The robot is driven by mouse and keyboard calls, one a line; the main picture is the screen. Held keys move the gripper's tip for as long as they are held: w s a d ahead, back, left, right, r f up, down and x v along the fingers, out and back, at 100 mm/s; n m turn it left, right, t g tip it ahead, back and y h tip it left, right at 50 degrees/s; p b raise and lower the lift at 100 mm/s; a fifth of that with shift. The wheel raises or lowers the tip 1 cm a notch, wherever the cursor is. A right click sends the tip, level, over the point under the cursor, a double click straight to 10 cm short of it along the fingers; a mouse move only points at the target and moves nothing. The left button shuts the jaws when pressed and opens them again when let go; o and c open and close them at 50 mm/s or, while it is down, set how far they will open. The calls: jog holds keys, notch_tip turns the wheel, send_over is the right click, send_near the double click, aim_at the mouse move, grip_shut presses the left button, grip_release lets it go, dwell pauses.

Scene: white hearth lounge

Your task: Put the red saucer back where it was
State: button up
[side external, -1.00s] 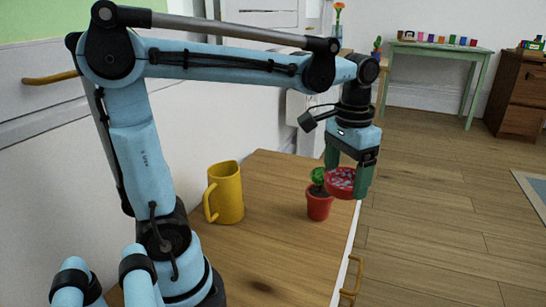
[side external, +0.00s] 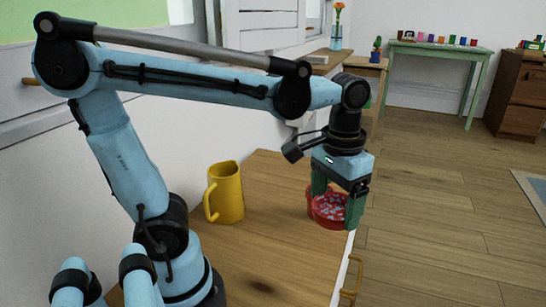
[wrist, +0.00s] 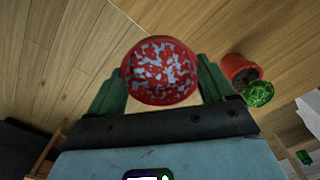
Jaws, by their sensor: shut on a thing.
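The red saucer (side external: 330,212), speckled blue-grey, is held between the green fingers of my gripper (side external: 337,207), near the right edge of the wooden counter (side external: 262,240). In the wrist view, the saucer (wrist: 160,72) sits between both fingertips of my gripper (wrist: 162,76), with its speckled face toward the camera. My gripper is shut on it. In the side view I cannot tell whether the saucer touches the counter.
A red pot (wrist: 236,66) with a round green plant (wrist: 258,93) stands right of the gripper in the wrist view; the saucer and gripper mostly hide it in the side view. A yellow mug (side external: 228,194) stands further left. The counter's front part is clear.

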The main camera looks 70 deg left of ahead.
jog(key=s+d+f+n, duration=0.3)
jog(key=s+f, duration=0.1)
jog(key=s, duration=0.4)
send_over(290, 258)
notch_tip(290, 258, down, 8)
jog(key=shift+r, duration=0.1)
jog(key=shift+f, duration=2)
jog(key=shift+f, duration=0.2)
jog(key=o, duration=0.9)
jog(key=shift+r, duration=0.1)
